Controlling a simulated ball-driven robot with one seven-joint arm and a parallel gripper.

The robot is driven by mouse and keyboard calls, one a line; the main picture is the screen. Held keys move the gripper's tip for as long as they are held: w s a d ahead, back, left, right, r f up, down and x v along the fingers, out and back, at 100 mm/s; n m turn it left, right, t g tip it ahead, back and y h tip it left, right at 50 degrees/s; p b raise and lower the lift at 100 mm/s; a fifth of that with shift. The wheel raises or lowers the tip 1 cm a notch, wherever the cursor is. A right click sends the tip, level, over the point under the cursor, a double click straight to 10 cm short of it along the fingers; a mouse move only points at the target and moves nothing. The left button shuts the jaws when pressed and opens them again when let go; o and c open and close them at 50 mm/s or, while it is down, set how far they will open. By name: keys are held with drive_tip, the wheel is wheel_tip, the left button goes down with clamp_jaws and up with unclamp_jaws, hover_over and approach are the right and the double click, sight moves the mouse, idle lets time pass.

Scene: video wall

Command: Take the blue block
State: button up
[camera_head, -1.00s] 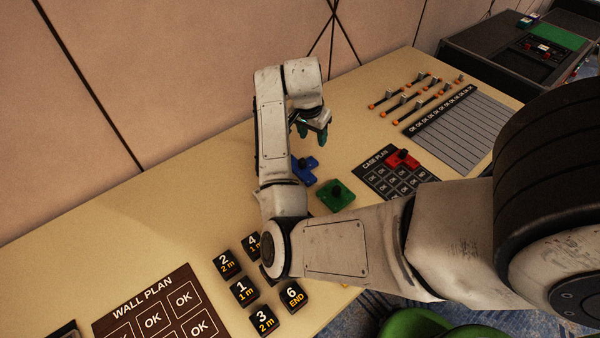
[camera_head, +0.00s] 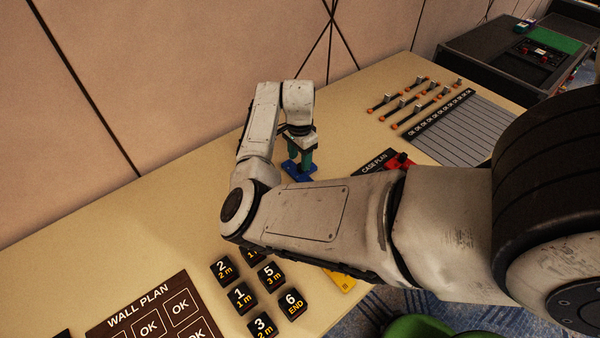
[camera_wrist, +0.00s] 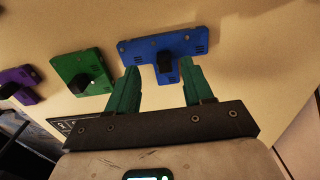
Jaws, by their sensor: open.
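The blue block (camera_head: 298,172) is a T-shaped piece with a dark knob, lying on the table. In the wrist view the blue block (camera_wrist: 190,45) lies just beyond my fingertips, with its knob and stem between the two fingers. My gripper (camera_head: 303,160) has green fingers and is above the block in the head view. In the wrist view my gripper (camera_wrist: 162,75) is open with nothing held. Whether the fingers touch the block, I cannot tell.
A green block (camera_wrist: 84,72) lies beside the blue one, with a purple block (camera_wrist: 18,86) farther left. A red block (camera_head: 400,162) sits on the case plan board (camera_head: 375,160). Small sliders (camera_head: 405,95) and numbered black tiles (camera_head: 240,298) stand on the table. The wall is behind.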

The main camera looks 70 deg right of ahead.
sight(299, 165)
drive_tip(key=shift+w+d+f, duration=0.1)
drive_tip(key=shift+f, duration=1.05)
drive_tip(key=shift+w+d+f, duration=0.1)
drive_tip(key=shift+f, duration=1)
clamp_jaws()
